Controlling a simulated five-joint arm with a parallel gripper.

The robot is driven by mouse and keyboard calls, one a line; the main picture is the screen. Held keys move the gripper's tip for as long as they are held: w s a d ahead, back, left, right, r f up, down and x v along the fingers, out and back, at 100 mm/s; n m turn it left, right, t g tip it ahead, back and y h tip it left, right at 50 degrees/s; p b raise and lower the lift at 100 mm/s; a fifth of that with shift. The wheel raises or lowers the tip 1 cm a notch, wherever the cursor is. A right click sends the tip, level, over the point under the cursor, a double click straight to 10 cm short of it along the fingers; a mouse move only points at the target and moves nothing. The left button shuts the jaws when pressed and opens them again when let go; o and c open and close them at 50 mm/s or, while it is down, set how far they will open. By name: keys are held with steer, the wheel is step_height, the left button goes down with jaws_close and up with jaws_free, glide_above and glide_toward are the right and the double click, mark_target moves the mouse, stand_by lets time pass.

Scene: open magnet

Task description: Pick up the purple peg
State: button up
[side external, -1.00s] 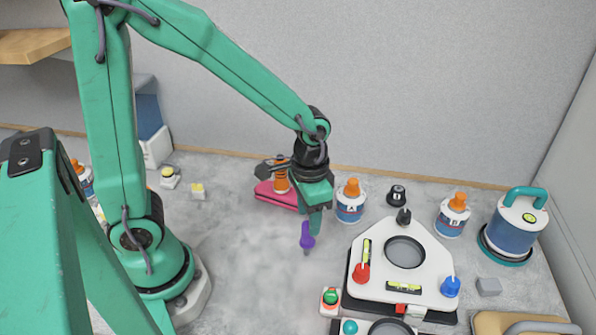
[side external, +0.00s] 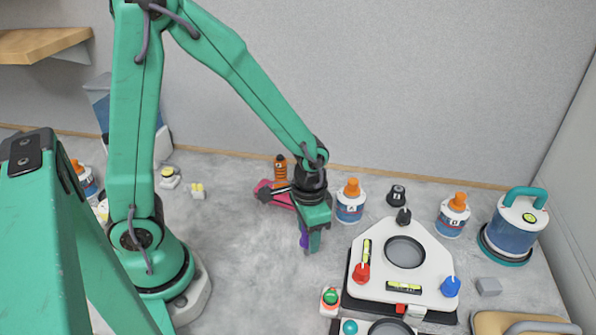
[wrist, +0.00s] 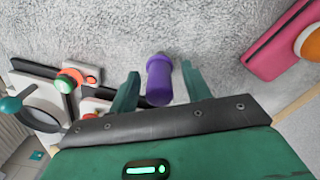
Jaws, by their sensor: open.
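The purple peg (side external: 304,237) stands on the grey surface, mostly hidden behind my gripper in the side view. In the wrist view the purple peg (wrist: 159,80) shows between the two green fingers, with clear space on both sides. My gripper (side external: 309,246) is lowered over the peg, its fingers open. In the wrist view my gripper (wrist: 160,86) has one finger to the left and one to the right of the peg. Neither finger visibly touches it.
A white plate with a round opening (side external: 365,290) stands to the right. Bottles with orange caps (side external: 350,203) (side external: 452,218) stand behind it. A pink object (side external: 280,198) lies behind my gripper. The floor left of the peg is clear.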

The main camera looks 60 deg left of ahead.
stand_by(0.4)
jaws_close()
steer(key=shift+r, duration=0.2)
steer(key=shift+r, duration=0.9)
step_height(320, 180, up, 2)
steer(key=s+d+r, duration=0.6)
steer(key=s+d, duration=0.2)
steer(key=shift+d+r, duration=0.3)
steer(key=shift+r, duration=0.1)
